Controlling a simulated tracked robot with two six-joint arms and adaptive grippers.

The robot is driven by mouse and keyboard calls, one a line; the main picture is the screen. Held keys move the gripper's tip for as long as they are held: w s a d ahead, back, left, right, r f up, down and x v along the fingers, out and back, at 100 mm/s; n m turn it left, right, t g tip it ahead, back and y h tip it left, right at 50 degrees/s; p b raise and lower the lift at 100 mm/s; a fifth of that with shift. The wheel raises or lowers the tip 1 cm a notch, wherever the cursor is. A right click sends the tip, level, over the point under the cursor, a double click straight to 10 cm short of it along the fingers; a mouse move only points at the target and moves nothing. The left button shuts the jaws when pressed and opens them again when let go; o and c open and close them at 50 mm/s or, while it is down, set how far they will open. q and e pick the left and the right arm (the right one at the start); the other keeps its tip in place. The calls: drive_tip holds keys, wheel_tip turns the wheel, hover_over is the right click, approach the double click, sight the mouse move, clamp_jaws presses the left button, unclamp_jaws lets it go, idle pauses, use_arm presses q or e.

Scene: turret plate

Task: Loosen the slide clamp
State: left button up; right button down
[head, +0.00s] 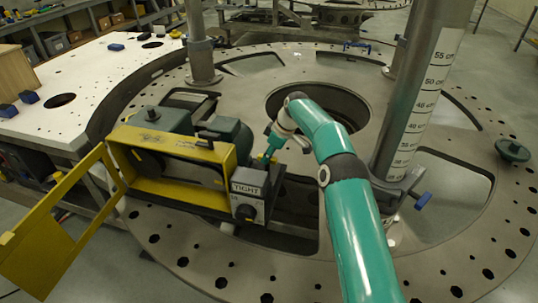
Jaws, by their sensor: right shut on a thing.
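The slide clamp (247,187) is a grey block with a label reading TIGHT and a dark round knob on its front. It sits at the right end of a yellow-framed machine (180,185) on the turret plate. My right gripper (267,157), on the teal arm, points down just behind the clamp's top. It is shut on a small part there, which looks like the clamp's handle; the fingertips and the held part are mostly hidden. My left gripper is not in view.
The yellow guard door (62,222) hangs open at the left. The round turret plate (200,262) has several holes and openings. A white table (85,80) adjoins it.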

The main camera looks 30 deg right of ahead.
drive_tip(key=shift+d+r+n, duration=0.1)
drive_tip(key=shift+r+n, duration=0.05)
drive_tip(key=shift+n, duration=0.55)
drive_tip(key=c, duration=1.2)
unclamp_jaws()
drive_tip(key=shift+o, duration=0.8)
drive_tip(key=v, duration=0.4)
drive_tip(key=shift+d+r, duration=0.1)
drive_tip(key=shift+s+d+r, duration=0.15)
drive_tip(key=shift+d+r, duration=0.05)
drive_tip(key=shift+r, duration=0.05)
drive_tip(key=s+d, duration=0.7)
drive_tip(key=s, duration=0.2)
drive_tip(key=shift+d, duration=0.3)
drive_tip(key=shift+w+a, duration=0.1)
drive_tip(key=shift+w, duration=0.05)
